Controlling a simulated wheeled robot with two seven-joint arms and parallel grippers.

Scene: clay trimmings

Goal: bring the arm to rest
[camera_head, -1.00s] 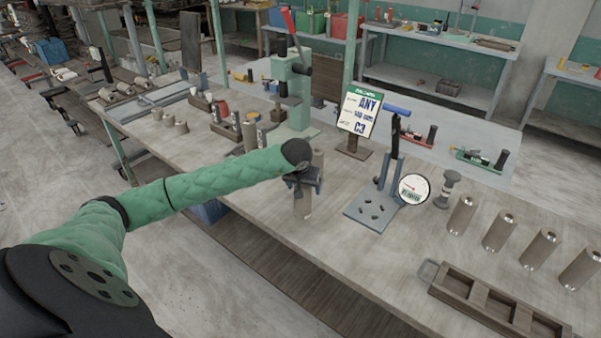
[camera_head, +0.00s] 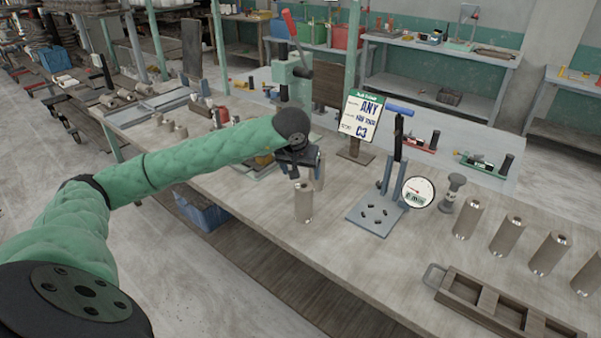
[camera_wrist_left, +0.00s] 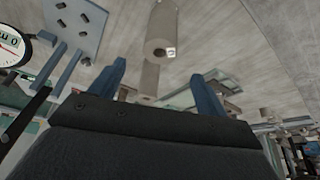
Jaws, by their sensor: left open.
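My left arm reaches in from the left, and its dark gripper (camera_head: 301,168) is above the workbench (camera_head: 265,205), just over and behind a brown-grey clay cylinder (camera_head: 303,204). The cylinder stands upright and apart from the gripper. A second cylinder (camera_head: 319,172) stands close behind, partly hidden by the gripper. In the left wrist view the two blue fingers (camera_wrist_left: 158,84) are spread with nothing held. That view also shows the nearer cylinder (camera_wrist_left: 162,28) beyond the fingertips and the other (camera_wrist_left: 150,78) between them. My right gripper is out of view.
A grey stand (camera_head: 378,212) with a round dial gauge (camera_head: 418,192) is right of the gripper. A sign (camera_head: 360,115) and a green press (camera_head: 295,85) stand behind. Several cylinders (camera_head: 467,219) and a compartment tray (camera_head: 500,303) are at the right.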

